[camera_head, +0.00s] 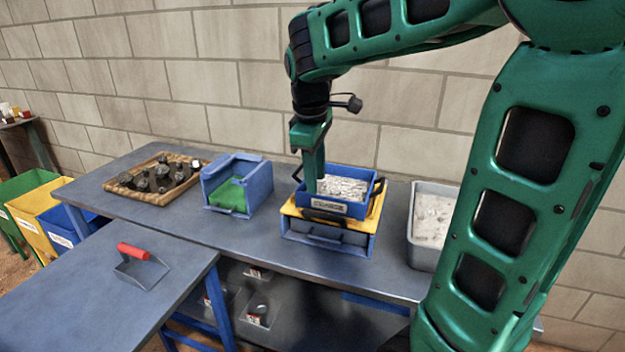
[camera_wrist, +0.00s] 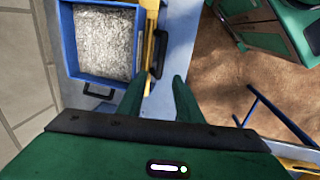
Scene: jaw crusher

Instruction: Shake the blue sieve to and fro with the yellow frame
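My gripper (camera_head: 312,188) points down at the sieve's front left part. In the wrist view my gripper's fingers (camera_wrist: 158,80) are apart with nothing between their tips; a dark handle (camera_wrist: 158,56) lies just beyond them. Contact cannot be told.
A blue box with a green inside (camera_head: 228,192) and a wooden tray of dark rocks (camera_head: 112,185) stand to the left. A grey bin of pale material (camera_head: 415,247) stands right. A red-handled scoop (camera_head: 140,268) lies on the front table (camera_head: 95,310). A brick wall closes the back.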

